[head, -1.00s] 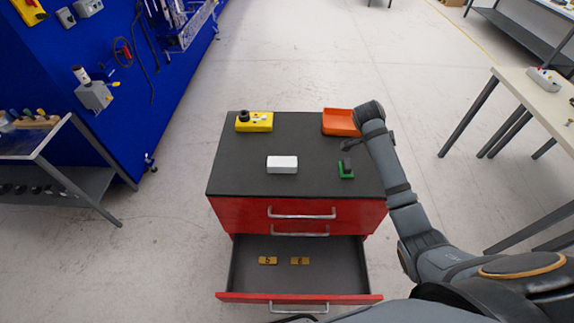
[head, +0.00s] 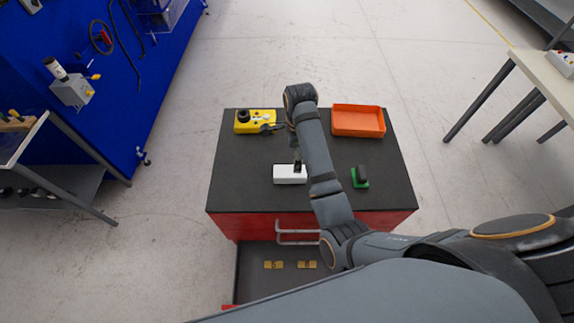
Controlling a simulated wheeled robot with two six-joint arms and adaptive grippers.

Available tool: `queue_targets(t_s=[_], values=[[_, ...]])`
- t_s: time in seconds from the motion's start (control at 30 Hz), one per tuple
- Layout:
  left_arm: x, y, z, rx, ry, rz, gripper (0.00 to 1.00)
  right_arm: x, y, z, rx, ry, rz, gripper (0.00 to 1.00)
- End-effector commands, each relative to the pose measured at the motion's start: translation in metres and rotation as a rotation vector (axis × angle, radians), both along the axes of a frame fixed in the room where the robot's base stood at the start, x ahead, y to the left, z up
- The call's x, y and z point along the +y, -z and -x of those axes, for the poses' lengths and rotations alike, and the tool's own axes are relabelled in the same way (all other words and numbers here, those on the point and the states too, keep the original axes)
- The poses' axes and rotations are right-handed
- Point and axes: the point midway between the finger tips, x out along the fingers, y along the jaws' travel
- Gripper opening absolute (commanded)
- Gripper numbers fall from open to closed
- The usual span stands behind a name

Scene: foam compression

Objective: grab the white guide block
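The white guide block (head: 287,175) lies on the dark top of the red drawer cabinet, left of its middle. My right arm reaches in from the right. My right gripper (head: 283,148) is over the cabinet top, just behind and above the block. Its two dark fingers look spread apart, one towards the yellow box and one overlapping the block's upper right edge. Whether that finger touches the block I cannot tell. Nothing shows between the fingers. My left gripper is not in view.
A yellow box with a black knob (head: 253,120) stands at the back left, an orange tray (head: 358,121) at the back right. A green holder with a black piece (head: 360,178) stands right of my forearm. The open drawer (head: 255,285) holds small brass-coloured pieces.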

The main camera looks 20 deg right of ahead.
Motion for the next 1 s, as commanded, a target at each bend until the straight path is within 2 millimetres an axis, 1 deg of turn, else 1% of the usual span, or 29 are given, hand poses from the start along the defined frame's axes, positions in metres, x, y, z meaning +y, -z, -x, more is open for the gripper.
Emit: queue_targets(t_s=[0.03,0.1,0.2,0.27,0.33,0.37,0.47,0.53,0.6,0.63,0.73,0.8,0.9,1.0], values=[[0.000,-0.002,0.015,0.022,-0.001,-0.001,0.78,0.000,0.005,0.001,0.005,0.000,0.001,0.75],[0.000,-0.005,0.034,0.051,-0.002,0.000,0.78,0.000,0.017,0.002,0.008,-0.001,0.001,0.75],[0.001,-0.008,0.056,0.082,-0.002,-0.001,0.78,-0.001,0.035,0.001,0.006,-0.001,0.002,0.75],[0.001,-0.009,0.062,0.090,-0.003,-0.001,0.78,-0.001,0.042,0.000,0.004,0.000,0.002,0.75],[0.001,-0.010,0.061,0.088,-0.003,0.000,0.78,-0.001,0.048,0.000,0.004,0.000,0.002,0.75],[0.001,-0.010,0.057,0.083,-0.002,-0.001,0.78,-0.001,0.049,0.000,0.002,0.000,0.001,0.75],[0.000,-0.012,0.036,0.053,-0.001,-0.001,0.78,-0.001,0.051,0.000,0.002,0.000,0.002,0.75],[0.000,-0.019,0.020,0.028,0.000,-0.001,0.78,0.000,0.056,-0.001,0.006,0.000,0.002,0.75],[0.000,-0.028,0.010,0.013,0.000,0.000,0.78,0.001,0.066,-0.003,0.007,0.000,0.001,0.75],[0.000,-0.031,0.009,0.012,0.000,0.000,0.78,0.001,0.071,-0.004,0.006,0.000,0.002,0.75],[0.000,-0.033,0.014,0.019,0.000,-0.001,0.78,0.001,0.089,-0.005,0.006,0.000,0.002,0.75],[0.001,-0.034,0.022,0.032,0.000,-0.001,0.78,0.001,0.097,-0.005,0.004,0.000,0.002,0.75],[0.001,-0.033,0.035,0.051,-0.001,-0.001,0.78,0.001,0.102,-0.006,0.002,0.001,0.002,0.75],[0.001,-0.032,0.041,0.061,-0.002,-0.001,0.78,0.001,0.103,-0.006,0.002,0.001,0.002,0.75]])
